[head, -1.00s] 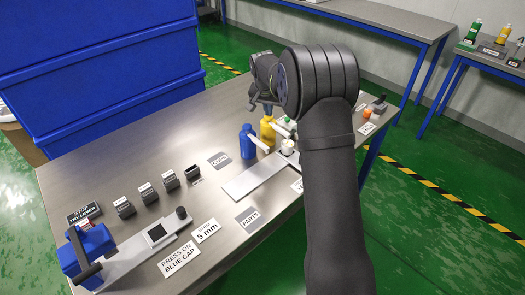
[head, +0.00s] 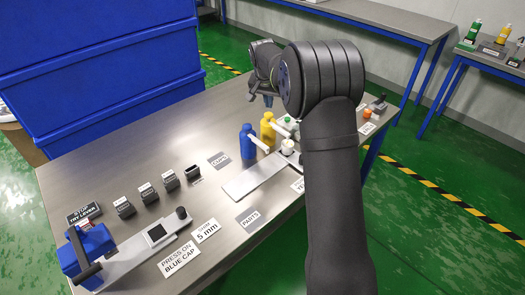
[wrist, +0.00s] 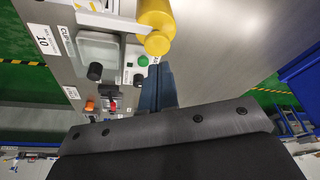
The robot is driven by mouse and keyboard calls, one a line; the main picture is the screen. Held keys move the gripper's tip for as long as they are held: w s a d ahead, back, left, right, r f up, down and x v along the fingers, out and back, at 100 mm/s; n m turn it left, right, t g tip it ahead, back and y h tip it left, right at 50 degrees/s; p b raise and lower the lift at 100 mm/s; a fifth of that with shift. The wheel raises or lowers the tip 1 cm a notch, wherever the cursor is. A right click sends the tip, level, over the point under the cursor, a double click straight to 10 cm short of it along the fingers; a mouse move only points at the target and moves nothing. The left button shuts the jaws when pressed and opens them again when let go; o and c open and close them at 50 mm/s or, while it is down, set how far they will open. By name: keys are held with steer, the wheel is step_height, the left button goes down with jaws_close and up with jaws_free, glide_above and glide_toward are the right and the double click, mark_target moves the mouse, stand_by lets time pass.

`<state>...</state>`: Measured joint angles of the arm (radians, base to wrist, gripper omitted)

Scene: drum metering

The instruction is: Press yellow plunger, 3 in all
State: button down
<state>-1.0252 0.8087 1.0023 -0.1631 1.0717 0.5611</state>
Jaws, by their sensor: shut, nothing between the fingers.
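The yellow pump bottle (head: 268,132) stands upright on the steel table next to the blue pump bottle (head: 247,143). In the wrist view the yellow bottle (wrist: 154,16) shows at the top, with its round yellow plunger top (wrist: 158,42) nearest me. My gripper (head: 268,101) is above the yellow bottle and apart from it, with a small gap below its fingertips. In the wrist view my gripper (wrist: 158,72) has its blue-grey fingers together and empty. My arm hides part of the table to the right of the bottles.
A white cup (head: 287,146) stands near the bottles' spouts. A green button (wrist: 143,61) and an orange one (wrist: 90,105) lie close by. A blue lever press (head: 88,252) and several dark blocks stand at the left. Blue bins (head: 100,60) rise behind the table.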

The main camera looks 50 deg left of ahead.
steer(key=shift+r, duration=1.65)
